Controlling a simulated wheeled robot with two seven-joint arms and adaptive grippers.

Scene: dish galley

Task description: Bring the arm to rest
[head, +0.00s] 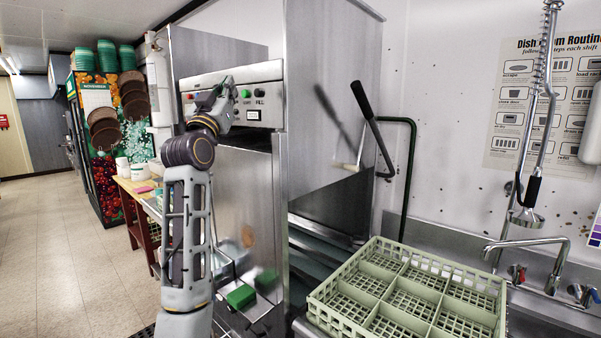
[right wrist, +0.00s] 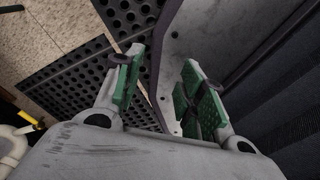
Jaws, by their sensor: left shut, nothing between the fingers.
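My left arm rises in the head view, and its gripper (head: 228,82) is shut and empty in front of the control panel (head: 268,74) of the steel dish machine (head: 250,185). The fingertips are close to the panel, left of the green button (head: 246,93); I cannot tell whether they touch it. My right gripper (right wrist: 163,72) shows only in the right wrist view. Its green-padded fingers are apart with nothing between them, pointing down over the floor.
A pale green dish rack (head: 405,295) stands empty at the lower right, beside the sink tap (head: 530,243) and hanging spray hose (head: 540,110). A black lever handle (head: 372,125) sticks out by the machine. Perforated black mats (right wrist: 75,80) lie on the floor, which is open at left.

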